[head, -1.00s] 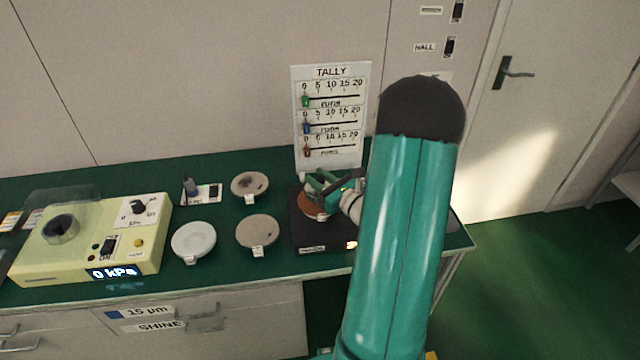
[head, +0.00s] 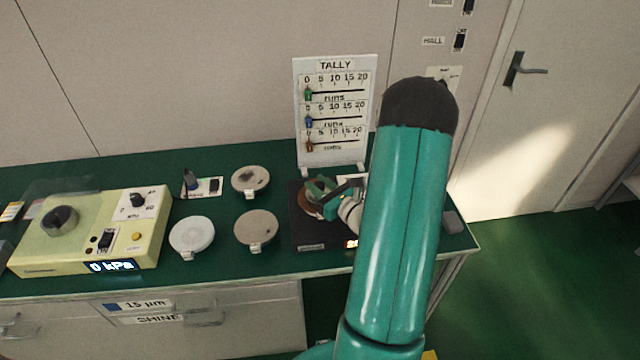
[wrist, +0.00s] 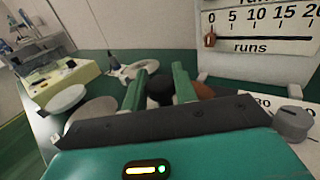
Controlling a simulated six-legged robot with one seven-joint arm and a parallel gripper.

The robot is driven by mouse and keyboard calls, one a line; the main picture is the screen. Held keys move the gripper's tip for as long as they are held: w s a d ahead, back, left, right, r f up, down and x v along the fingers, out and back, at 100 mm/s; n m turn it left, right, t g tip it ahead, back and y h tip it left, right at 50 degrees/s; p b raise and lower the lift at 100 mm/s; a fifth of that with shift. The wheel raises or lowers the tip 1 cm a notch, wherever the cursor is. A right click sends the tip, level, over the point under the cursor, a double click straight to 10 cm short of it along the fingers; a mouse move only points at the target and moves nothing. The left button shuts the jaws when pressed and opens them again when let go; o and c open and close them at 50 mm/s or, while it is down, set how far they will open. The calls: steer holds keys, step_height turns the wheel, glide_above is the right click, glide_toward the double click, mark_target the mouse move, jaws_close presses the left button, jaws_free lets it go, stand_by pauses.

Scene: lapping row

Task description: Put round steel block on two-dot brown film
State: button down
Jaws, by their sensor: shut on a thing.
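My gripper (head: 326,192) is over the dark square machine (head: 312,236) below the tally board. Its two green fingers (wrist: 160,88) are shut on a dark, rounded part, which I take to be the top of the round steel block (wrist: 160,92). The rest of the block is hidden by the gripper. A brown disc (head: 307,201), seemingly a brown film, lies on the dark machine just under the gripper; a bit of it shows in the wrist view (wrist: 204,90). I cannot make out dots on it, nor whether the block touches it.
Left of the machine lie two grey-beige discs (head: 256,228) (head: 249,179) and a white disc (head: 191,235), each with a small tag. A yellow box reading 0 kPa (head: 90,235) stands further left. The tally board (head: 334,115) stands close behind my gripper.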

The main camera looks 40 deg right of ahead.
steer(key=c, duration=1.1)
jaws_free()
steer(key=shift+f, duration=0.1)
steer(key=s, duration=1.2)
steer(key=shift+a, duration=0.1)
steer(key=w+a+r+n+g+y, duration=0.1)
steer(key=a+r+n+g+y, duration=0.25)
steer(key=a+n, duration=0.35)
steer(key=w+a+r+n+g+y, duration=0.1)
steer(key=a+r+n+g+y, duration=0.3)
steer(key=a, duration=0.5)
steer(key=w+a+r+n+g+y, duration=0.1)
steer(key=a+r+n+g+y, duration=0.25)
steer(key=a+n, duration=0.45)
steer(key=s+a+r+n+h, duration=0.3)
steer(key=s+r+n+h, duration=0.1)
steer(key=n, duration=0.4)
steer(key=s+a+r+n+g+h, duration=0.1)
steer(key=s+a+r+n+h, duration=0.3)
steer(key=n, duration=0.5)
step_height(320, 180, up, 2)
steer(key=h, duration=0.2)
steer(key=shift+r+h, duration=0.15)
steer(key=shift+h, duration=0.15)
